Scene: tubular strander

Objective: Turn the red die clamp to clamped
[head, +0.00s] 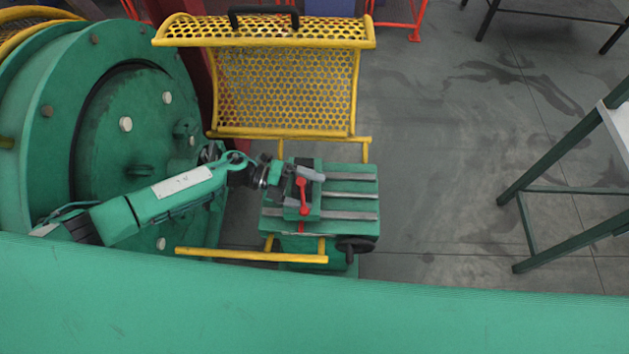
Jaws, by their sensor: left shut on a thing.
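The red die clamp (304,202) is a small red lever with rounded ends. It stands on a green die block on the slotted green bench (350,203) in the middle of the head view. It points roughly toward the bottom of the picture. My left gripper (311,174) reaches in from the left, and its grey fingers are at the clamp's upper end. It is shut on the clamp; the fingers partly hide the exact contact. My right gripper is not in view.
A yellow perforated guard (285,90) stands open behind the bench. Yellow rails (230,254) run along its front. The big green round machine housing (115,130) fills the left. A dark handwheel (354,245) sits at the bench's front right. Grey floor to the right is clear up to a green-legged table (550,155).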

